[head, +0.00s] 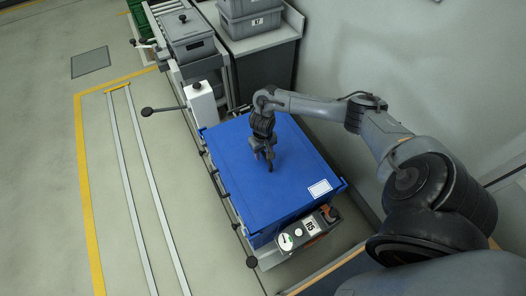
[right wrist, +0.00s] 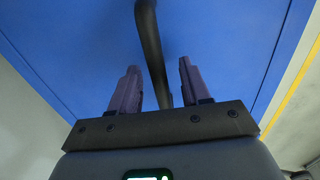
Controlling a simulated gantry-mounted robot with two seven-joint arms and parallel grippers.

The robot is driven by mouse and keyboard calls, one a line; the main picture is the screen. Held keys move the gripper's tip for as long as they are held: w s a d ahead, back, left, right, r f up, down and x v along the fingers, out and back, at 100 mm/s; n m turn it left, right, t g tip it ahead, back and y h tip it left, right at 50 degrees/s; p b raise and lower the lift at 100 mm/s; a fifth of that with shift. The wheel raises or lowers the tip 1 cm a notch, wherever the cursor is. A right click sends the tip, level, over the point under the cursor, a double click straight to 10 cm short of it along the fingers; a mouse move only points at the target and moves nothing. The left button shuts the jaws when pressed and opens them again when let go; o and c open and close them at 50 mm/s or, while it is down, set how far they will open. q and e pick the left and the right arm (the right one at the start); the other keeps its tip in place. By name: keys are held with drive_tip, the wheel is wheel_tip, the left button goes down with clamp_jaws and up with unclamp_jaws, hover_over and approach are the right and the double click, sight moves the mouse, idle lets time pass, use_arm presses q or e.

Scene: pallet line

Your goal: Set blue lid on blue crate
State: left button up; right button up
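The blue lid (head: 240,170) is a large flat panel with a white label near its front right corner. It lies over the top of the blue crate (head: 262,238), whose sides show only in part below the lid's edge. Whether it is fully seated all round I cannot tell. My right gripper (head: 268,162) is over the middle of the lid, pointing down. In the right wrist view its two fingers (right wrist: 156,88) stand apart, with a dark bar-like handle (right wrist: 152,45) between them and a gap on each side. My left gripper is not in view.
The crate stands on a roller line beside a wall. A small device (head: 308,228) with a dial and label is at its front. A white post with a black knob (head: 198,92), a lidded grey crate (head: 188,40) and stacked grey crates (head: 250,20) stand behind.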

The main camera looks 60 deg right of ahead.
wheel_tip(320, 180, up, 11)
drive_tip(key=p, duration=0.5)
drive_tip(key=w+a+f+n+t+y, duration=0.1)
drive_tip(key=a+n+t, duration=0.3)
drive_tip(key=a, duration=1)
drive_tip(key=w+a+f+n+t+y, duration=0.15)
drive_tip(key=a+n, duration=0.35)
drive_tip(key=a, duration=0.9)
drive_tip(key=s+a+r+t, duration=0.1)
drive_tip(key=s+a+r, duration=0.2)
drive_tip(key=s+r, duration=0.1)
drive_tip(key=s+d+r+g+h, duration=0.1)
drive_tip(key=s+d, duration=0.1)
drive_tip(key=s, duration=0.3)
drive_tip(key=s+d+r+g+h, duration=0.1)
drive_tip(key=s+d+r, duration=0.1)
drive_tip(key=s, duration=0.4)
drive_tip(key=shift+s+d+r+g, duration=0.3)
drive_tip(key=shift+d+g, duration=0.05)
drive_tip(key=shift+d, duration=0.35)
